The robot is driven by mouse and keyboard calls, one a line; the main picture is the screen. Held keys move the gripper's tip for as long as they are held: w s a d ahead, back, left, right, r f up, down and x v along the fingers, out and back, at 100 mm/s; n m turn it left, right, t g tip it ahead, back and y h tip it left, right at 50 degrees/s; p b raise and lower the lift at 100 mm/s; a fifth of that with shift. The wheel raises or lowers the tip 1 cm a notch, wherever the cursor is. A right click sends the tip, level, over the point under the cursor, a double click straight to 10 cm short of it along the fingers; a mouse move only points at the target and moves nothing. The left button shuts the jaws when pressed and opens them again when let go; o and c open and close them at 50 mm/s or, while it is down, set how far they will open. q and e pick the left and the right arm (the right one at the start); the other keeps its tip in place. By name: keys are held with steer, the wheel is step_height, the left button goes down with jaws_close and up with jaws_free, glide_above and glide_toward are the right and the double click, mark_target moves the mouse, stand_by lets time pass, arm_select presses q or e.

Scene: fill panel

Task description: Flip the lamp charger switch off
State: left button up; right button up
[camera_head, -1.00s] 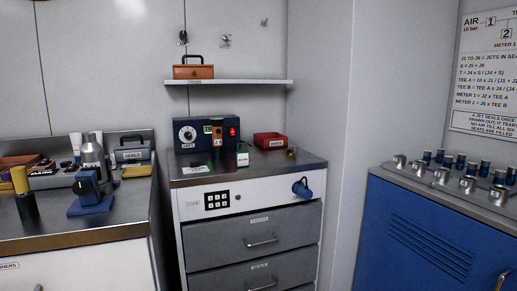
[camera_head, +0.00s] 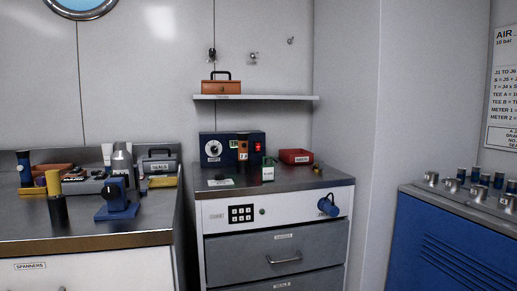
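Neither of my grippers is in view.
The middle cabinet top (camera_head: 325,179) also holds a red bin (camera_head: 296,156) and a green-white item (camera_head: 268,172). A shelf (camera_head: 256,97) with an orange toolbox (camera_head: 221,86) hangs above. A cluttered bench (camera_head: 90,240) stands left, a blue cabinet (camera_head: 440,245) right.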

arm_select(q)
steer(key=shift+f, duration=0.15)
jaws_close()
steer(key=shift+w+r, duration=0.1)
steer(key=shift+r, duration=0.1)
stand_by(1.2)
